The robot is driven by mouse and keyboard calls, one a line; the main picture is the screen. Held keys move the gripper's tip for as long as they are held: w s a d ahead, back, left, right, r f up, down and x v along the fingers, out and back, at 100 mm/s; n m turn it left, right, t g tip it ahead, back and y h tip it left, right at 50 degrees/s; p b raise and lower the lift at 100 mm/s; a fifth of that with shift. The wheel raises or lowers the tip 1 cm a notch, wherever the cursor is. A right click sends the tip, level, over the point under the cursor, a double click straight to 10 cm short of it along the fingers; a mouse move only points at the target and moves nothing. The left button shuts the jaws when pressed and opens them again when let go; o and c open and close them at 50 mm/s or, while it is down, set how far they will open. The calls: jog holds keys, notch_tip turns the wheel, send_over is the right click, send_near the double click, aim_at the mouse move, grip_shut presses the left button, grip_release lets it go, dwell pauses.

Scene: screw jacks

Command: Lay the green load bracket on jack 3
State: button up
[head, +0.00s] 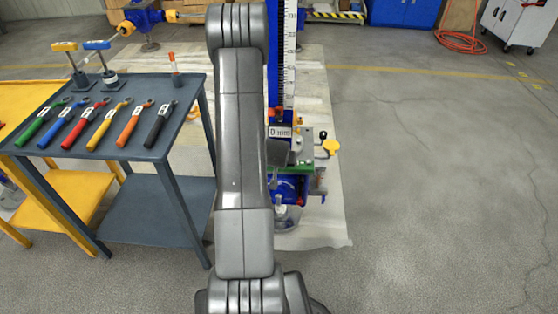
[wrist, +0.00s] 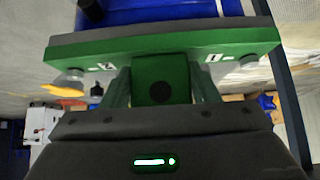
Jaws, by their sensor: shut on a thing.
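My gripper (wrist: 161,88) is shut on the green load bracket's (wrist: 226,52) middle block, one finger on each side. The bracket is a long green bar with a grey edge and white tags marked 2 and 1. In the head view, a green strip (head: 292,169) shows beside my arm, just above a blue jack body (head: 288,188). A blue surface (wrist: 150,13) lies just beyond the bracket in the wrist view. My arm hides much of the jack in the head view. I cannot tell its number, or whether the bracket touches it.
A tall scale (head: 290,50) and a "0 mm" sign (head: 281,132) stand behind the jack. A grey table (head: 120,100) with several coloured wrenches is at left. Another blue jack (head: 146,15) stands at the back left.

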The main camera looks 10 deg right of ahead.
jog(key=shift+w+f+b, duration=0.1)
jog(key=shift+f+b, duration=0.5)
dwell(0.3)
jog(key=o, duration=1.3)
jog(key=shift+c, duration=0.2)
jog(key=shift+f, duration=0.15)
jog(key=shift+s, duration=0.2)
jog(key=p+v, duration=0.3)
jog(key=v, duration=1)
jog(key=shift+s+r, duration=0.15)
jog(key=shift+r, duration=0.25)
